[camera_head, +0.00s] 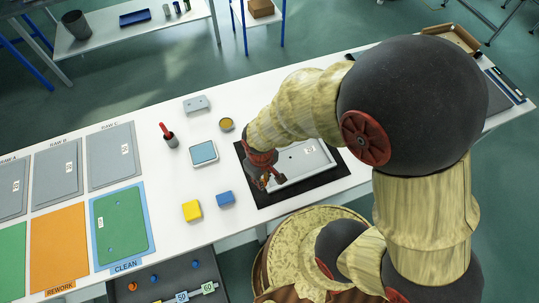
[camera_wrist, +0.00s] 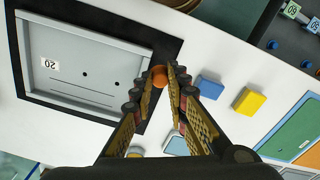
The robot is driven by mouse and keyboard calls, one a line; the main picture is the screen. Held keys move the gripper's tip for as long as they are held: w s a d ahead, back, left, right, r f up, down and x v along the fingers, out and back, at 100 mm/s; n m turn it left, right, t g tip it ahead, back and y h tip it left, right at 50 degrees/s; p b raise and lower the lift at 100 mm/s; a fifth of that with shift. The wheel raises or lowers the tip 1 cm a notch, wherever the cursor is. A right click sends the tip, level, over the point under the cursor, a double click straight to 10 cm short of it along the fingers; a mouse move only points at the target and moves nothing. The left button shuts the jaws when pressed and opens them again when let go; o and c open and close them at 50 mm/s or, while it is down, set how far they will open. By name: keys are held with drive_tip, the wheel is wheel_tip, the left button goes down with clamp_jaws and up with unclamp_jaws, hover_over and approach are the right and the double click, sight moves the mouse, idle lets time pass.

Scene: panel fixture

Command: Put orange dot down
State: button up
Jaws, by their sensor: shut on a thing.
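My gripper (camera_head: 264,180) is over the near-left part of the black mat in the head view. In the wrist view my gripper (camera_wrist: 162,78) is shut on an orange dot (camera_wrist: 160,75) held at the fingertips. Whether the dot touches the surface below cannot be told. The held dot is hidden or too small to make out in the head view. The grey panel (camera_head: 303,160) lies on the black mat (camera_head: 245,160). In the wrist view the panel (camera_wrist: 85,60) shows a label and two dark spots on its face.
A blue block (camera_head: 225,198) and a yellow block (camera_head: 192,210) lie left of the mat. A drawer-like tray (camera_head: 170,287) at the front holds blue dots and an orange dot. A green panel (camera_head: 121,225) lies on the CLEAN area. White table is clear around the blocks.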

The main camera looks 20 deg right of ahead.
drive_tip(key=w+d+f, duration=0.2)
drive_tip(key=w+f, duration=0.1)
drive_tip(key=w+d+f+b, duration=0.1)
drive_tip(key=w+d+f, duration=0.1)
drive_tip(key=w, duration=0.2)
drive_tip(key=w+d+f+b, duration=0.1)
drive_tip(key=w+d+f, duration=0.2)
drive_tip(key=shift+w+f, duration=0.15)
drive_tip(key=shift+f, duration=0.2)
drive_tip(key=shift+w+d+f, duration=0.15)
drive_tip(key=shift+w+f, duration=0.05)
drive_tip(key=shift+f, duration=0.15)
drive_tip(key=f, duration=0.3)
drive_tip(key=shift+w+d+f+b, duration=0.2)
drive_tip(key=shift+f+b, duration=0.1)
drive_tip(key=shift+b, duration=0.1)
drive_tip(key=shift+o, duration=1.2)
drive_tip(key=shift+f, duration=0.1)
drive_tip(key=o, duration=0.5)
